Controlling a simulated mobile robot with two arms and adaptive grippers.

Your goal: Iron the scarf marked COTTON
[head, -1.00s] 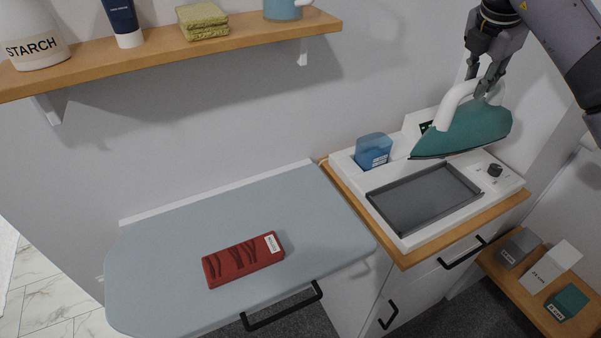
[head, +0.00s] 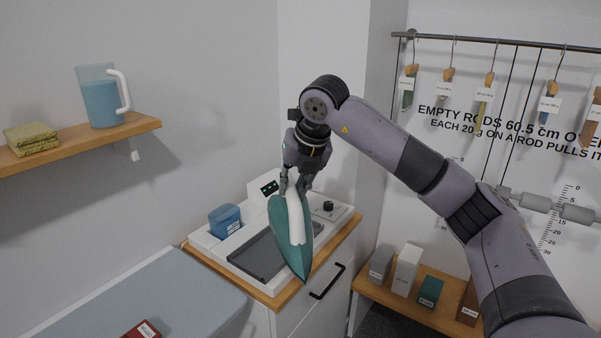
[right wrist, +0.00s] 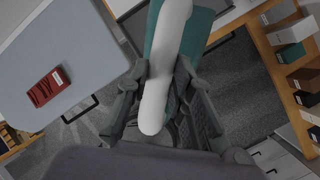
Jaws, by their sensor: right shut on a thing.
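My right gripper (head: 297,184) is shut on the white handle of the teal iron (head: 283,228). The iron hangs above the ironing station, its pointed tip toward the front. In the right wrist view the handle (right wrist: 165,75) lies between the fingers. A folded dark red scarf (right wrist: 43,88) with a white tag lies on the pale blue ironing board (right wrist: 85,50). Only the scarf's edge (head: 139,331) shows at the bottom of the head view. Its tag is too small to read. My left gripper is not in view.
The white station (head: 338,214) has a grey rest plate (head: 253,256), a knob and a blue container (head: 225,220). A wall shelf (head: 90,140) holds a jug (head: 101,97) and sponges. At right, a low shelf (head: 378,289) holds boxes; hangers and rods hang above.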

